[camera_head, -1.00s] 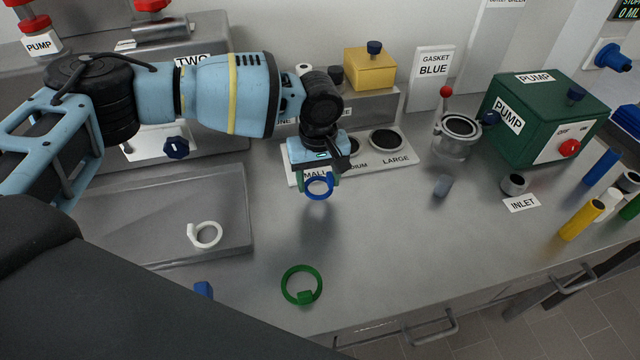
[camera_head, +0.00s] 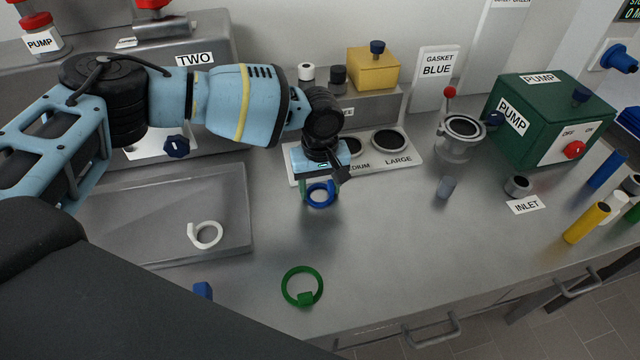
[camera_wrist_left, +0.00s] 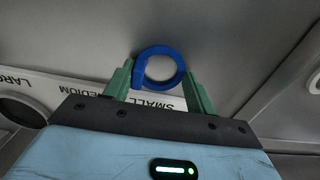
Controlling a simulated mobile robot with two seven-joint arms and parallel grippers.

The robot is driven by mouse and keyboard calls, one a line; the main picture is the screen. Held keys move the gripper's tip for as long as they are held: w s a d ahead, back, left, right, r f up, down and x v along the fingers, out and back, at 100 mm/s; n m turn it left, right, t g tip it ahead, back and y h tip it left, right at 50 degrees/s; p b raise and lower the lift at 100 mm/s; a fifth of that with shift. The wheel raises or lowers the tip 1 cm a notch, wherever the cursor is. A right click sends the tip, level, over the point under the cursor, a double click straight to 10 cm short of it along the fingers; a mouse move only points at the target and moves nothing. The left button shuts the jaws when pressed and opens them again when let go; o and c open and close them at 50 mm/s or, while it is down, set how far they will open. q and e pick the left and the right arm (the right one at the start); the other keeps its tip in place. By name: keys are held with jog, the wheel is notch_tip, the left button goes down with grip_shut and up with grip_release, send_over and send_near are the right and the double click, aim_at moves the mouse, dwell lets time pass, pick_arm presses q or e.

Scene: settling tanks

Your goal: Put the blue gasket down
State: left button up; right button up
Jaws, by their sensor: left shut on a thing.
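The blue gasket (camera_head: 320,194) is a ring with a small tab, held between the green fingers of my left gripper (camera_head: 319,187). In the left wrist view the gasket (camera_wrist_left: 161,68) shows between the two fingers (camera_wrist_left: 161,85), close in front of the SMALL end of the size plate. My left gripper is shut on it. The gasket is low over the bare bench, just in front of the size plate (camera_head: 418,156); I cannot tell whether it touches the bench. The plate's SMALL place is hidden behind my gripper. My right gripper is not in view.
A green gasket (camera_head: 302,286) lies at the front of the bench (camera_head: 390,250). A white gasket (camera_head: 206,235) lies in the tray (camera_head: 130,212) at left. The middle front is clear.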

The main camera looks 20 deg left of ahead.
aim_at(320, 194)
pick_arm(q)
jog(key=o, duration=1)
jog(key=shift+r, duration=0.1)
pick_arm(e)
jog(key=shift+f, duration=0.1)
pick_arm(q)
notch_tip(320, 194, up, 12)
jog(key=shift+p, duration=0.55)
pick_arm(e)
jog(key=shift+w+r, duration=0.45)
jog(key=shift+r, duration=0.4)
